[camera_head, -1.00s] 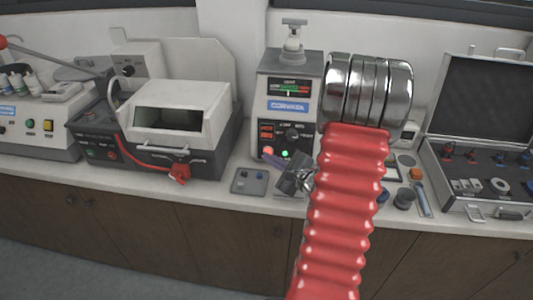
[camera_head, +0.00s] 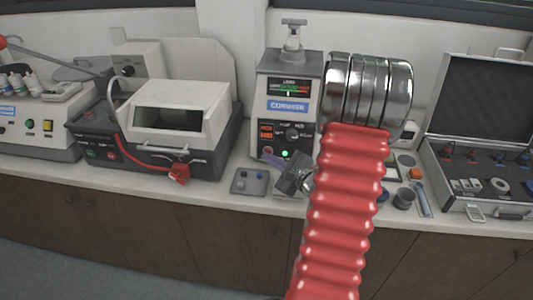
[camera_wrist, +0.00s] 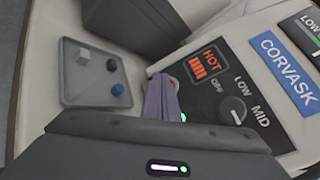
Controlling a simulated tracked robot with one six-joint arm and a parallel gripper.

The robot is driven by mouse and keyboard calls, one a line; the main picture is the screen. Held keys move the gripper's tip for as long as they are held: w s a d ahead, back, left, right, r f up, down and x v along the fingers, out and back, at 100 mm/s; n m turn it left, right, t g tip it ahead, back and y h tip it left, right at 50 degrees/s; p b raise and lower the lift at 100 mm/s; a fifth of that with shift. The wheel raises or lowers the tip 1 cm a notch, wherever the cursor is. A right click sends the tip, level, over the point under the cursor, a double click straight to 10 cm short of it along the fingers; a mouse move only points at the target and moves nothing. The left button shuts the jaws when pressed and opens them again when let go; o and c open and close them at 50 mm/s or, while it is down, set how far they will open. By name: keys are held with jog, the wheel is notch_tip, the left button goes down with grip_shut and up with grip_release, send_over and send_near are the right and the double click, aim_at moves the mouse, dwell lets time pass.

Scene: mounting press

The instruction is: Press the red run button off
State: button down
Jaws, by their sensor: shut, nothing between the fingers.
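The mounting press (camera_head: 290,95) stands mid-counter, labelled CORVASK, with a control panel low on its front. The red run button (camera_head: 268,151) sits at the panel's lower left and looks dim, not glowing. In the wrist view only a sliver of the red button (camera_wrist: 173,81) shows behind my fingers. My gripper (camera_head: 270,160) is shut and empty, its purple fingertips at the button; I cannot tell whether they touch it. In the wrist view the shut fingers (camera_wrist: 161,98) point at the panel's lower edge. A green light (camera_head: 285,154) is lit beside the button.
A grey tray (camera_head: 250,190) with small cubes lies left of my gripper. A white-lidded machine (camera_head: 180,115) stands to the left, an open case (camera_head: 480,180) to the right. My red arm hides counter space.

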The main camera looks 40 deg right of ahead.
jog(key=shift+s+a+r, duration=0.2)
jog(key=shift+s+a, duration=0.4)
jog(key=shift+a, duration=0.15)
jog(key=shift+s+a+r, duration=0.15)
jog(key=shift+s+a, duration=0.45)
jog(key=shift+a, duration=0.2)
jog(key=shift+s+a+r, duration=0.2)
jog(key=shift+s+a, duration=0.4)
jog(key=shift+a, duration=0.15)
